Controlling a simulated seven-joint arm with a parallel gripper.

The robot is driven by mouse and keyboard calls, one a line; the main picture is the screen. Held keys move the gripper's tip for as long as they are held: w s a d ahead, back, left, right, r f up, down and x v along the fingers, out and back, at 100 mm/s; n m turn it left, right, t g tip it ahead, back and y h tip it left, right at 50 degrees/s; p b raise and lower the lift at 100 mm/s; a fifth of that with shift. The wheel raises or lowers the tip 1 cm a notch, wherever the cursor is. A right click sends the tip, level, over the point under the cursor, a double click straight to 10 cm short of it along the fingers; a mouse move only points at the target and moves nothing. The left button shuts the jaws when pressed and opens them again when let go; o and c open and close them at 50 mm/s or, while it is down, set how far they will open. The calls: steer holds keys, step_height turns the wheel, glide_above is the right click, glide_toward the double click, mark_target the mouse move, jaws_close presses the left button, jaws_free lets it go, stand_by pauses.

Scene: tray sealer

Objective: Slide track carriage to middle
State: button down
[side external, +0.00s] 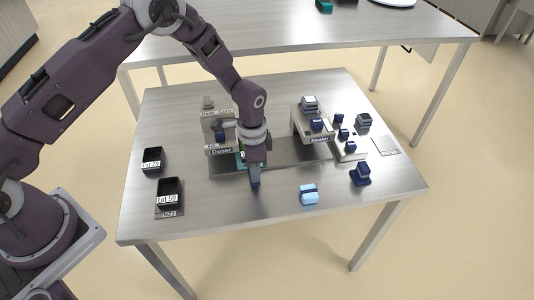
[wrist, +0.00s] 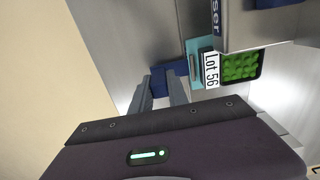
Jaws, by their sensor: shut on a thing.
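The track carriage is a teal plate (wrist: 194,46) bearing a black tray (wrist: 262,64) labelled "Lot 56" with green round contents. A small teal part of the carriage (side external: 239,160) shows in the side view, at the Doser, on the left part of the track; my gripper hides much of the rest. My gripper (side external: 254,181) points down at the front of the track. Its fingers are shut on the carriage's dark blue handle (wrist: 168,72), which sticks out beside the teal plate.
The dark track (side external: 290,152) runs right from the Doser (side external: 221,151) to the Sealer (side external: 319,139). Two black trays, Lot 29 (side external: 152,160) and Lot 59 (side external: 170,193), stand at left. A light blue object (side external: 309,194) and a dark blue one (side external: 360,175) stand front right.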

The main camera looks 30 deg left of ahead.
steer(key=shift+w+d, duration=2.1)
steer(key=shift+w, duration=0.1)
steer(key=c, duration=1.3)
jaws_free()
steer(key=shift+s+r, duration=0.1)
steer(key=shift+r, duration=3.4)
